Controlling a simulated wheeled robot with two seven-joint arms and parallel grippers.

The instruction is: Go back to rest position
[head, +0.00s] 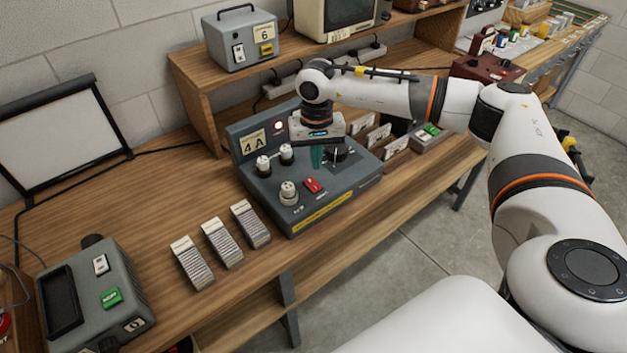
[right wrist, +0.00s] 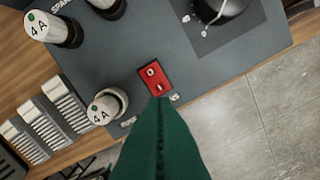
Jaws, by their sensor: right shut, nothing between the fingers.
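My right gripper (head: 317,157) hangs over the grey control box (head: 352,190), its fingers pointing down. In the right wrist view its green fingers (right wrist: 160,105) are together, with nothing between them. Their tips show close to the red rocker switch (right wrist: 155,79); whether they touch it I cannot tell. The red switch also shows in the head view (head: 312,185), to the left of and below the fingers. My left gripper is not in view.
The box also bears white-topped knobs (head: 289,190) and a lever (head: 338,151). Three ribbed blocks (head: 222,243) lie to its left on the wooden bench (head: 130,215). A grey device (head: 95,300) stands front left. A shelf (head: 190,85) rises behind.

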